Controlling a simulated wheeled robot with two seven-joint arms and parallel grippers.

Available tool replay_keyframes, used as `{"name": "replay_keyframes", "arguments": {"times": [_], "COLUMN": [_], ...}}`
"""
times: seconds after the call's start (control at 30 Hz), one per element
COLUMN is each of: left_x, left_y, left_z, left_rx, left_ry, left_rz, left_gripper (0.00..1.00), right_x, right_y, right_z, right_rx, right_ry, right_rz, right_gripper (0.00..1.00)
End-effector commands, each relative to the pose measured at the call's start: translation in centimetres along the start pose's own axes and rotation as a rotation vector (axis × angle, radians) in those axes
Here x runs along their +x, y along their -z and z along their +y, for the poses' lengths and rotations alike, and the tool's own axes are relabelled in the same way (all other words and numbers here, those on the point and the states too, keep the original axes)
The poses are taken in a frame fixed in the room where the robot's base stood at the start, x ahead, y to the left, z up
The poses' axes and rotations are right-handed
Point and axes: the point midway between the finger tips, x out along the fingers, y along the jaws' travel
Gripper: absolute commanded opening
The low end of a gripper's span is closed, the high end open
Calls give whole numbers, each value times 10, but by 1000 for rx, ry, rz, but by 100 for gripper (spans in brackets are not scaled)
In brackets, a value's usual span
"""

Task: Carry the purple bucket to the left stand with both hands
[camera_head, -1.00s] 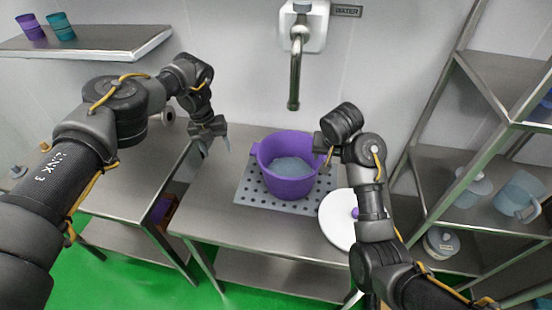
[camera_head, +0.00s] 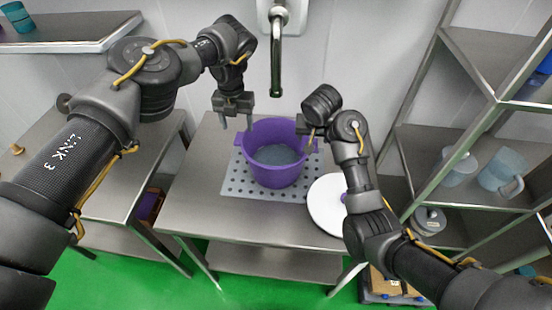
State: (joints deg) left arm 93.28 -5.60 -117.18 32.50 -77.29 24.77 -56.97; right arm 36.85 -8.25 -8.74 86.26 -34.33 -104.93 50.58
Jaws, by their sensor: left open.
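The purple bucket (camera_head: 273,175) stands upright on a perforated plate on the middle steel table. It holds a greyish-blue liquid. My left gripper (camera_head: 236,127) is open, fingers pointing down, just above and beside the bucket's left rim and left handle; it appears empty. My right gripper (camera_head: 311,143) is at the bucket's right rim by the right handle, which it largely hides; I cannot tell whether its fingers are closed on it. The left stand (camera_head: 105,195), a steel table, is left of the middle table, partly hidden by my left arm.
A white lid (camera_head: 327,206) with a purple knob lies right of the bucket. A water tap (camera_head: 276,65) hangs behind it. A steel rack (camera_head: 440,190) with blue containers stands at right. A wall shelf (camera_head: 75,35) is at upper left. A gap separates the two tables.

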Motion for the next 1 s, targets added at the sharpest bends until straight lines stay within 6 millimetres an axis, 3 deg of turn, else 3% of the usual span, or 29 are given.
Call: {"name": "replay_keyframes", "arguments": {"times": [0.2,0.43,0.63,0.93,1.0], "left_x": [41,70,80,81,81], "left_y": [1,0,0,0,0], "left_z": [-1,-1,-1,-1,-1], "left_rx": [2,1,1,2,2], "left_ry": [-1,-1,0,1,0], "left_rz": [3,1,0,0,0], "left_gripper": [61,61,61,61,52], "right_x": [39,69,80,81,81], "right_y": [0,0,0,0,0], "right_z": [2,1,1,1,1], "right_rx": [0,1,2,3,3], "right_ry": [-5,-2,-2,-1,-1], "right_rz": [-2,-1,0,0,0], "right_gripper": [61,61,61,61,52]}}
